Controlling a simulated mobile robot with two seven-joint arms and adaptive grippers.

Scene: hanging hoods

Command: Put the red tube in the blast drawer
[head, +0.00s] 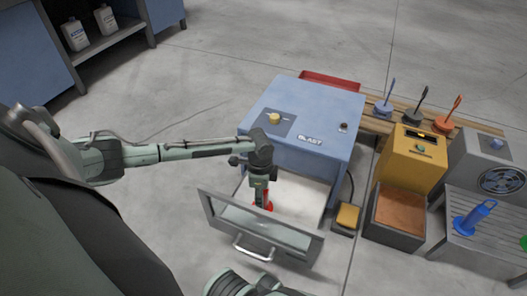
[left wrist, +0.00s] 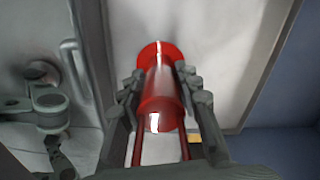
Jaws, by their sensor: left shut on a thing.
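The blue blast cabinet (head: 310,110) stands in the middle of the head view, labelled BLAST. Its drawer is pulled out toward me; the grey front panel (head: 225,212) with its bar handle (head: 254,250) shows, and the pale drawer floor (head: 308,198) lies behind it. My left gripper (head: 263,198) points down within the drawer outline, shut on the red tube (left wrist: 160,85). The fingers hold the tube from both sides. Whether the tube touches the drawer floor cannot be told. My right gripper cannot be made out; part of my other arm shows at the bottom edge.
A yellow machine (head: 415,155) with a brown-filled tray (head: 400,212) stands right of the cabinet. Beyond it are a grey fan unit (head: 485,160) and a slatted table with a blue tube (head: 473,218). A yellow pedal (head: 347,216) sits on the floor by the drawer.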

